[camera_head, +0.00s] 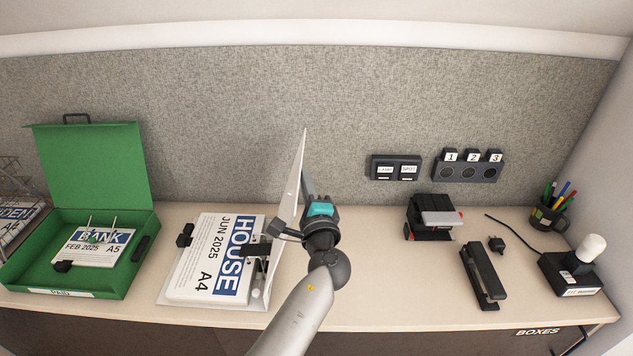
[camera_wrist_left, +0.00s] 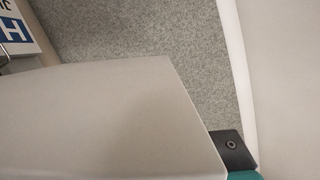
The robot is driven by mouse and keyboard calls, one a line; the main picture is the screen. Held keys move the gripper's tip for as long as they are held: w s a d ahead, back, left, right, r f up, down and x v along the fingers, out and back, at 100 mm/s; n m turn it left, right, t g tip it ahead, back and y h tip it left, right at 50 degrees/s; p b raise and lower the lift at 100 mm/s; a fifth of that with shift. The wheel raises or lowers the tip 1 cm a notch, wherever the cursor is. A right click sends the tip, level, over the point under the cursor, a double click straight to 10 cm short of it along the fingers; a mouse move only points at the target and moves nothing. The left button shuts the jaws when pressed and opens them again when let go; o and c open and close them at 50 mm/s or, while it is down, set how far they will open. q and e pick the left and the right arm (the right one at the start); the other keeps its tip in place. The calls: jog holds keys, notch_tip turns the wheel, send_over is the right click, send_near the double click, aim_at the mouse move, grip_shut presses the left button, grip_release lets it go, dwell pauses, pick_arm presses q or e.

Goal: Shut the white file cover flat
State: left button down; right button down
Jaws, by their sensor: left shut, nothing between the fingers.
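The white file (camera_head: 176,297) lies open on the desk, with a paper stack marked HOUSE JUN 2025 A4 (camera_head: 207,262) on its base. Its cover (camera_head: 292,182) stands up steeply from the right side of the base, seen almost edge-on. My left gripper (camera_head: 308,186) is shut and empty, on the right of the cover, close against its outer face; I cannot tell if they touch. In the left wrist view the cover (camera_wrist_left: 110,115) fills much of the picture as a pale panel, beside a dark fingertip (camera_wrist_left: 232,150). My right gripper is not in view.
A green box file (camera_head: 70,281) stands open on the left with papers marked BANK. On the right are a black hole punch (camera_head: 427,219), a stapler (camera_head: 484,275), a pen mug (camera_head: 548,217) and a stamp (camera_head: 589,252).

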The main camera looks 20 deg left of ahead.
pick_arm(q)
jog(key=s+a+f+n+g+h+p, duration=0.15)
jog(key=a+n, duration=0.25)
jog(key=a, duration=0.5)
jog(key=s+a+f+n+p, duration=0.1)
jog(key=s+a+n, duration=0.2)
jog(key=a, duration=0.5)
jog(key=s+a+f+n+g+p, duration=0.1)
jog(key=s+a+f+n, duration=0.2)
jog(key=a, duration=0.6)
jog(key=a+f+n+h+b, duration=0.1)
jog(key=a+f+n+b, duration=0.1)
jog(key=a+f+b, duration=0.1)
jog(key=s+a+f+n+h+b, duration=0.1)
jog(key=a+f+n+b, duration=0.2)
jog(key=f+b, duration=0.2)
jog(key=s+a+f+n+h+b, duration=0.1)
jog(key=a+f+b, duration=0.3)
jog(key=f, duration=0.4)
jog(key=shift+s+f+n+t+b, duration=0.25)
jog(key=shift+f+n+t+b, duration=0.15)
jog(key=shift+n, duration=0.4)
jog(key=shift+f+b, duration=1.1)
jog(key=shift+f, duration=0.1)
jog(key=shift+s+f, duration=0.1)
